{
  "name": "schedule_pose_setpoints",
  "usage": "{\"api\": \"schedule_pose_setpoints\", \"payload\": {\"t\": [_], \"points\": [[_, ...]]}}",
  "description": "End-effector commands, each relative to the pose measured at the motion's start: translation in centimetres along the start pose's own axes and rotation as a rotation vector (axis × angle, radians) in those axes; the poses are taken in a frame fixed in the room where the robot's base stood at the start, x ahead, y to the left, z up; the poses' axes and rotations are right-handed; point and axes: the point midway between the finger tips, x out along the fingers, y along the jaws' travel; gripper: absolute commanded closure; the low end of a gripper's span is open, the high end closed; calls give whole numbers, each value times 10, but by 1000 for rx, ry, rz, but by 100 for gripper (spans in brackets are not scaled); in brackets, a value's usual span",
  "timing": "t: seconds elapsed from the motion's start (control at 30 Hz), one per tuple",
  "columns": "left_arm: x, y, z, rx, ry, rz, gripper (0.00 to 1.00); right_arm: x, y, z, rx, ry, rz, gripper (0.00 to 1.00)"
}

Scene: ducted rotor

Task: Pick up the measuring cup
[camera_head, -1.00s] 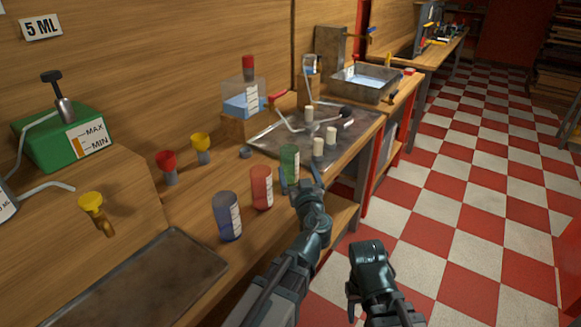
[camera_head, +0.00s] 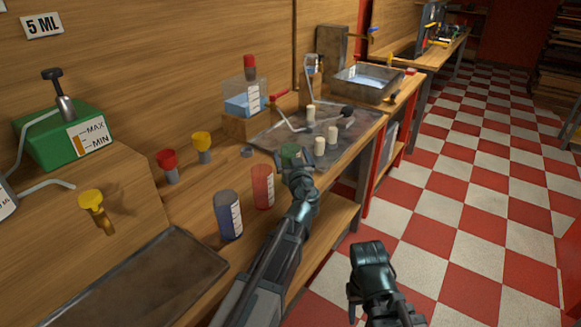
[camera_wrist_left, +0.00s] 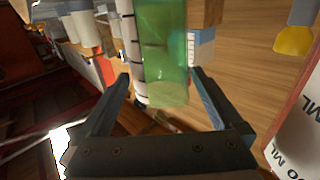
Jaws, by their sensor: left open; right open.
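A green translucent measuring cup (camera_head: 290,151) with a white scale strip stands at the front edge of the wooden bench, partly hidden by my left gripper (camera_head: 295,164). In the left wrist view, the green cup (camera_wrist_left: 165,45) sits between the two spread fingers of the left gripper (camera_wrist_left: 158,82). Gaps show beside it, so the fingers are open around its near end. A red measuring cup (camera_head: 262,187) and a blue measuring cup (camera_head: 228,216) stand nearer along the bench edge. My right gripper (camera_head: 370,258) is open and empty over the floor.
A metal tray (camera_head: 270,138) with several pale candle-like cylinders lies behind the green cup. A water tank (camera_head: 243,98) with a red cap stands on a wood block. The checkered floor (camera_head: 480,230) is clear.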

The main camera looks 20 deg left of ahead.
Motion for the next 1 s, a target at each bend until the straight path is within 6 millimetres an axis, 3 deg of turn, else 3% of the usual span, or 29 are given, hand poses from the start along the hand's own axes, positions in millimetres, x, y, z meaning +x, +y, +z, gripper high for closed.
{"api": "schedule_pose_setpoints", "payload": {"t": [0.1, 0.3, 0.77, 1.0], "points": [[13, 0, 0, 0, 0, 0, 0, -1, 0, 0, 0, 0, 0, 50], [12, 0, 0, 0, 0, 1, 0, -1, 0, 0, 0, 0, 0, 50], [11, 0, 0, 0, 0, 1, 82, -1, 0, 0, 0, 0, 0, 50], [11, 0, -1, 0, 0, 1, 83, -1, 0, 0, 0, 0, 0, 50]]}}
